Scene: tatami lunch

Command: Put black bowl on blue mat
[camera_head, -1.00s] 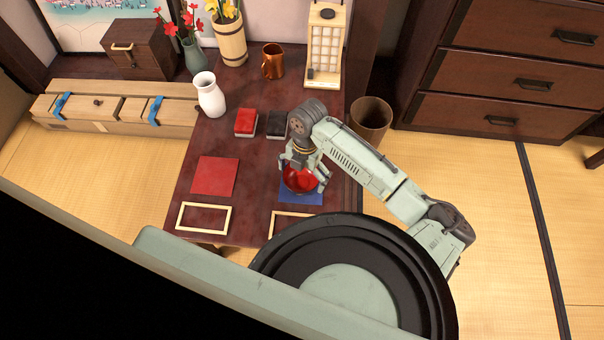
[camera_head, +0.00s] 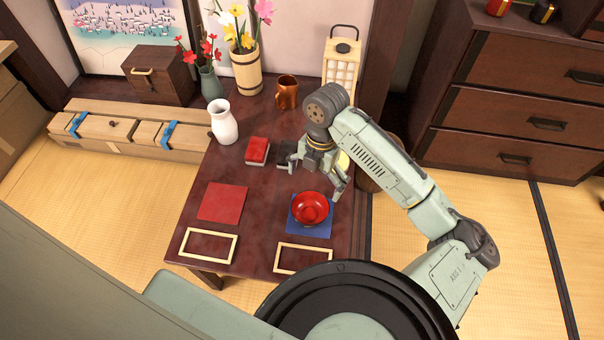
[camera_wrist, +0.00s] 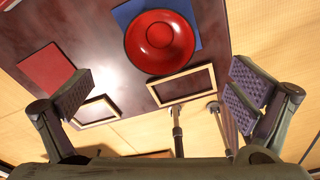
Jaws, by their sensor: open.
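A bowl (camera_head: 310,207) with a red inside sits on the blue mat (camera_head: 296,228) near the right side of the low dark table. Its outer colour is mostly hidden from these views, and no other bowl is clearly seen on the table. The bowl also shows in the wrist view (camera_wrist: 160,42), resting over part of the blue mat (camera_wrist: 127,12). My gripper (camera_head: 316,174) is open and empty, above and behind the bowl, apart from it. Its two spread fingers show in the wrist view (camera_wrist: 160,93).
A red mat (camera_head: 222,202) lies to the left, with pale frames (camera_head: 208,246) (camera_head: 303,259) along the near edge. A red box (camera_head: 257,150), a partly hidden black box (camera_head: 286,155), a white vase (camera_head: 223,122), a copper mug (camera_head: 287,92) and a lantern (camera_head: 341,75) stand farther back.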

